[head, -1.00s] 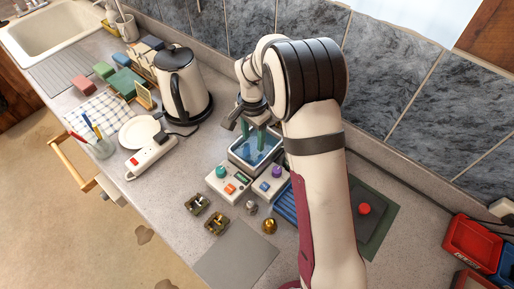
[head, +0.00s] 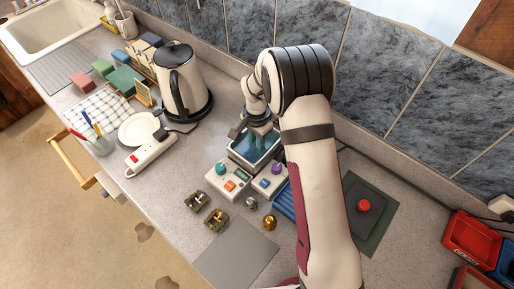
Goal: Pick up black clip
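I cannot make out a black clip for certain in the head view. My gripper (head: 260,135) points down into a grey tank (head: 233,156) with blue liquid. Its greenish fingers reach inside the walls, and the arm partly covers the tank's right side. Whether the fingers are apart or closed on something is too small to tell. Anything at the fingertips or under the liquid is hidden or unclear.
Two control boxes with knobs, one (head: 222,181) at left, stand before the tank. Two brass-and-dark blocks (head: 197,200) and a gold weight (head: 269,222) lie nearer. A kettle (head: 184,85) stands left. A grey mat (head: 235,255) is bare.

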